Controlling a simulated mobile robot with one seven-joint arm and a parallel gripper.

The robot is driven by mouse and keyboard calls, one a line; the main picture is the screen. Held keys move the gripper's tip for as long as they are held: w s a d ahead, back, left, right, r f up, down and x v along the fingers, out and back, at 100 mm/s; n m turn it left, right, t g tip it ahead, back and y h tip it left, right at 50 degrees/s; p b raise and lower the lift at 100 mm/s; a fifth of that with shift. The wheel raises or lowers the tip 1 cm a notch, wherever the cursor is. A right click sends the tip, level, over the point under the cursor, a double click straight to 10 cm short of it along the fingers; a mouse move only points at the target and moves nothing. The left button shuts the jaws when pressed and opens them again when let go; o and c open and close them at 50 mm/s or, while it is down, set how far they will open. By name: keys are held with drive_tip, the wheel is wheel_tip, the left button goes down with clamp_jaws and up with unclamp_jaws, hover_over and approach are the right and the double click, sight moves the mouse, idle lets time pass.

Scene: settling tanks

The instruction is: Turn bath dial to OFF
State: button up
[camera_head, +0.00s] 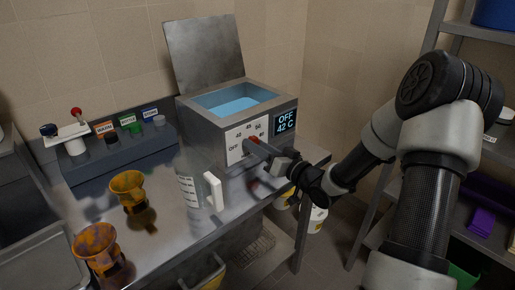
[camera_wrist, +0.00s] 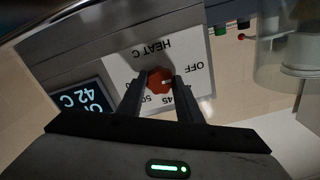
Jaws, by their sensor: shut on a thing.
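The bath (camera_head: 199,106) is a grey steel box with blue water and its lid raised. Its front has a white scale plate (camera_head: 236,151) marked with temperatures and OFF. The red dial (camera_wrist: 159,79) sits between my gripper's fingers (camera_wrist: 160,90), which are shut on it from both sides. In the wrist view, a short white mark on the dial points right, roughly toward the side of OFF. The head view shows only a bit of red dial (camera_head: 254,140) behind the fingers. The display (camera_head: 285,121) reads OFF and 42 C.
A clear jug with a white handle (camera_head: 213,190) stands on the bench just left of my gripper. Two orange-yellow cups (camera_head: 128,186) stand farther left. A shelf rack (camera_head: 480,155) is at the right.

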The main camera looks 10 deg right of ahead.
idle(0.4)
drive_tip(key=o, duration=1)
drive_tip(key=shift+o, duration=0.2)
drive_tip(key=shift+s, duration=0.1)
drive_tip(key=p+v, duration=0.3)
drive_tip(key=v, duration=1.4)
drive_tip(key=shift+s+d, duration=0.1)
